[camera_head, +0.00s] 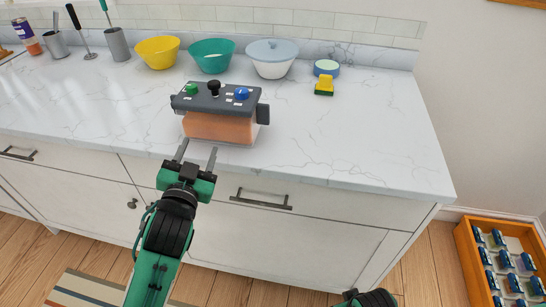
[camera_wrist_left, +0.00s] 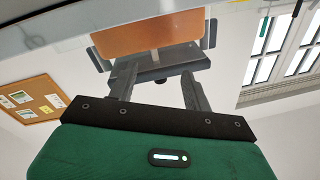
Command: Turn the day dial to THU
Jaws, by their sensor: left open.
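A dark grey control panel (camera_head: 215,97) sits on an orange block (camera_head: 218,127) near the counter's front edge. On its top are a green knob (camera_head: 191,89), a black knob (camera_head: 214,88) and a blue dial (camera_head: 241,94) with small white labels. The labels are too small to read, so I cannot tell the dial's setting. My left gripper (camera_head: 197,152) is open and empty in front of the block, apart from the knobs. In the left wrist view, its fingers point at the grey panel (camera_wrist_left: 160,68) and orange block (camera_wrist_left: 148,40). My right gripper's fingers are not visible.
Metal cups are at the back left. The counter (camera_head: 370,140) right of the panel is clear. An orange crate (camera_head: 470,265) stands on the floor.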

